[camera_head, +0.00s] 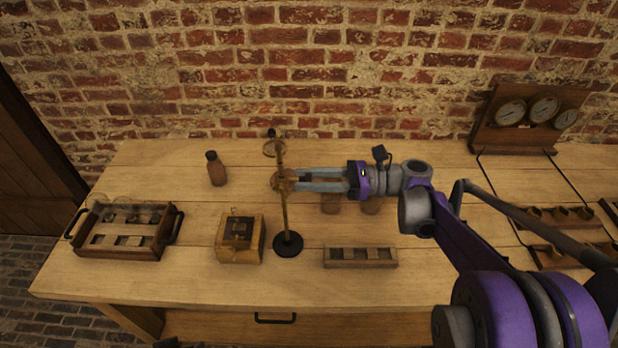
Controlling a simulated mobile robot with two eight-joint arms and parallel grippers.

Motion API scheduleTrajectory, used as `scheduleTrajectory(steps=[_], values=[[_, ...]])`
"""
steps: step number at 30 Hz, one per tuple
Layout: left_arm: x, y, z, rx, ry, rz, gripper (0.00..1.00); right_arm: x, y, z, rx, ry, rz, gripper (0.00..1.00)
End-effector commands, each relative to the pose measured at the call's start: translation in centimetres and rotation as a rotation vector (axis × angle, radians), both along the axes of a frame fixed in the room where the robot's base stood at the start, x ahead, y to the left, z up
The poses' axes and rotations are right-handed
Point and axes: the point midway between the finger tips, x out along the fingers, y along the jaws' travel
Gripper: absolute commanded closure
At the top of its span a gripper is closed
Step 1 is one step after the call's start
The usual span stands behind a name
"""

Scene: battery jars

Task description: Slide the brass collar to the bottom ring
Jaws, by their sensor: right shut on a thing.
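A thin brass rod (285,215) stands upright on a round dark base (288,246) near the middle of the bench. The brass collar (281,182) sits around the rod at about mid-height, with a small ring shape at its left side. My right gripper (294,180) reaches in from the right, level, and is shut on the collar. Its fingertips partly cover the collar. Another ring (270,149) shows near the top of the rod. I cannot make out a separate bottom ring on the lower rod. My left gripper is not in view.
A wooden box (240,250) stands just left of the base and a slotted block (360,264) to its right. A brown bottle (215,170) is behind left. A handled tray (165,235) is far left. Gauges (527,125) stand back right.

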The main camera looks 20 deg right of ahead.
Motion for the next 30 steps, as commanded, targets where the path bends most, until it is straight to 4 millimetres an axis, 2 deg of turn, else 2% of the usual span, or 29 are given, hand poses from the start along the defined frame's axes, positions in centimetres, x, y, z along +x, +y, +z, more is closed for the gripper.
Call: scheduleTrajectory(steps=[10,19,28,29,30], values=[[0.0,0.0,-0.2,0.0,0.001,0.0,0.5,0.0,0.0,-0.3,0.0,0.0,0.0,1.0],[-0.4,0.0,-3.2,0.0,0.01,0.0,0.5,0.0,0.0,-4.5,0.0,0.002,0.0,1.0],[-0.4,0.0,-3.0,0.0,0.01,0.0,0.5,-0.1,0.0,-4.6,-0.005,0.003,0.002,1.0],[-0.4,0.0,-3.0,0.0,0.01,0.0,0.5,-0.1,0.0,-4.6,-0.005,0.002,0.001,0.6],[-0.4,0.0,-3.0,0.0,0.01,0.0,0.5,-0.1,0.0,-4.6,-0.005,0.002,0.001,0.53]])
